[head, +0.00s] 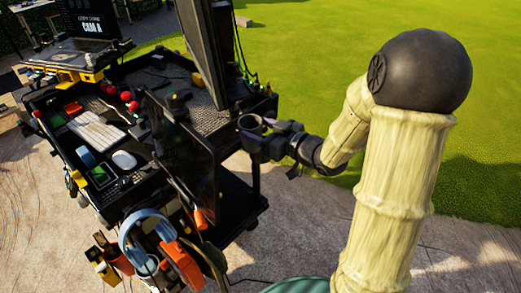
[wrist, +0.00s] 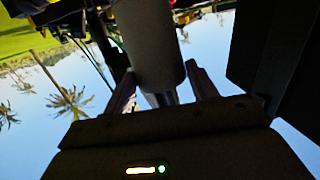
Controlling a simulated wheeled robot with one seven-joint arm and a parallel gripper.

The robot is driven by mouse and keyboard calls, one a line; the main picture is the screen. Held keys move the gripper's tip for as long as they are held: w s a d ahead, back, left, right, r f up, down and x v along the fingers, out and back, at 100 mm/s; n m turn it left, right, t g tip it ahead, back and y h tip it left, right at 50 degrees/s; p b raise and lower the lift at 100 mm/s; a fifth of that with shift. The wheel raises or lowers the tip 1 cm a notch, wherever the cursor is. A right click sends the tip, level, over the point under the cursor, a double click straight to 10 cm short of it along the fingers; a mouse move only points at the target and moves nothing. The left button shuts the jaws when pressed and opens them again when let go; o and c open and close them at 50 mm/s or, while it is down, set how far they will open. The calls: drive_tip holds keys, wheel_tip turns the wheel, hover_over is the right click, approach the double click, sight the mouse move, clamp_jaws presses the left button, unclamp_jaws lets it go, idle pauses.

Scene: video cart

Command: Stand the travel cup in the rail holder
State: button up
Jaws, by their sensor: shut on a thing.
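My gripper (head: 268,143) is at the right side of the video cart, shut on a grey cylinder that I take for the travel cup (head: 250,122). Its round open top with a dark inside faces up in the head view. In the wrist view the pale cup (wrist: 148,40) lies between my two fingers (wrist: 160,84), with a narrower shiny end near the palm. I cannot make out the rail holder apart from the dark cart parts around the cup, nor tell whether the cup touches it.
The black cart (head: 215,180) carries monitors, a white keyboard (head: 97,131) and a white mouse (head: 124,159). A dark upright panel (head: 180,145) stands left of my gripper. Headphones (head: 140,235) and orange items hang at the near side. Lawn lies open to the right.

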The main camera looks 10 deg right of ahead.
drive_tip(key=w+d+r, duration=0.2)
drive_tip(key=w+r, duration=0.2)
drive_tip(key=r, duration=0.4)
drive_tip(key=w+d+r, duration=0.2)
drive_tip(key=w+r, duration=0.3)
drive_tip(key=r, duration=0.2)
drive_tip(key=shift+r, duration=0.4)
wheel_tip(320, 180, down, 24)
drive_tip(key=shift+f, duration=0.15)
drive_tip(key=shift+f, duration=1.85)
